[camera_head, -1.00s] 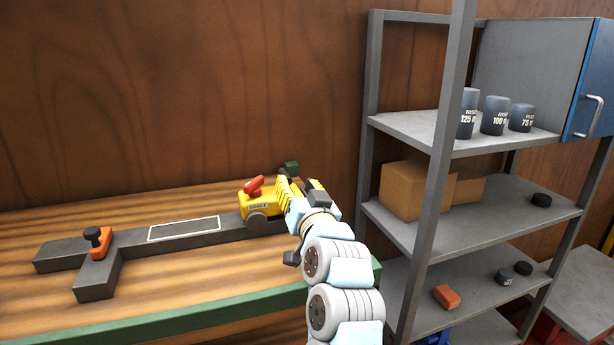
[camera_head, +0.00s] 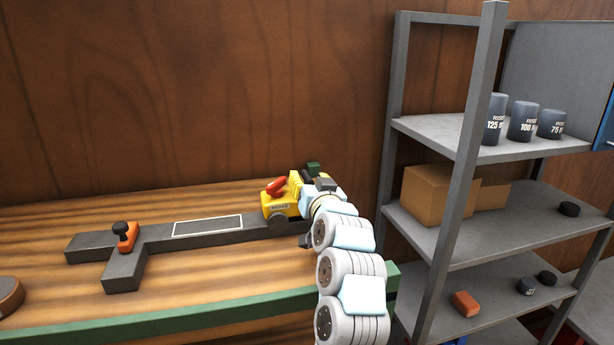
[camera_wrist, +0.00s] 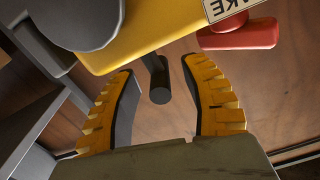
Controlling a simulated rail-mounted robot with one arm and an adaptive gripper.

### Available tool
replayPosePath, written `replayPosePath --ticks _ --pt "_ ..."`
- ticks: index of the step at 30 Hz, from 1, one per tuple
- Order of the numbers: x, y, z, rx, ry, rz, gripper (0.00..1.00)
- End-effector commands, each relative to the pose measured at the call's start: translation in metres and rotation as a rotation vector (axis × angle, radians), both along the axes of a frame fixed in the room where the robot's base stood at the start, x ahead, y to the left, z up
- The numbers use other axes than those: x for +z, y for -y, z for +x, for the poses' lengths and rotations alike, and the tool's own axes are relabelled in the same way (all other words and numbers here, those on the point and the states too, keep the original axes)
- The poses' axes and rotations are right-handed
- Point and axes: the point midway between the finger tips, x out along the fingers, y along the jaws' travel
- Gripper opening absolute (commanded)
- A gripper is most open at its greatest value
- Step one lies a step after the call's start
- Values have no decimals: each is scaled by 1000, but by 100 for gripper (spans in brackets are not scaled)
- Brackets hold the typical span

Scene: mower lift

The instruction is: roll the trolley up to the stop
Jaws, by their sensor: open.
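The yellow trolley (camera_head: 279,207) stands on the right end of the dark rail (camera_head: 160,243) on the bench. It has a red lever (camera_head: 276,186) on top, and its yellow body fills the top of the wrist view (camera_wrist: 140,40). My gripper (camera_wrist: 158,68) is open at the trolley's right end. A dark round bar (camera_wrist: 159,88) on the trolley shows between its yellow fingers; I cannot tell if they touch it. An orange block with a black knob (camera_head: 127,237) sits at the rail's left end, by a crosspiece. A white-outlined rectangle (camera_head: 208,226) marks the rail between.
The rail is clear between the trolley and the orange block. A round brown object (camera_head: 8,294) lies at the bench's left edge. A grey shelf rack (camera_head: 455,190) stands right of my arm, with dark cylinders (camera_head: 522,121) and a cardboard box (camera_head: 425,195). A wooden wall rises behind.

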Motion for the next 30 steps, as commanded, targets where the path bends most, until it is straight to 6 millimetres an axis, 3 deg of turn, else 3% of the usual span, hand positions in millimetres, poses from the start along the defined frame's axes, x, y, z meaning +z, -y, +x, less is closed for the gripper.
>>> replayPosePath --ticks 17,18,23,30 --pt "-1 -3 12 0 -1 0 46" --pt "-1 -3 12 0 -1 0 44" --pt "-1 -3 12 0 -1 1 0" --pt "-1 -2 12 -3 -1 0 0"
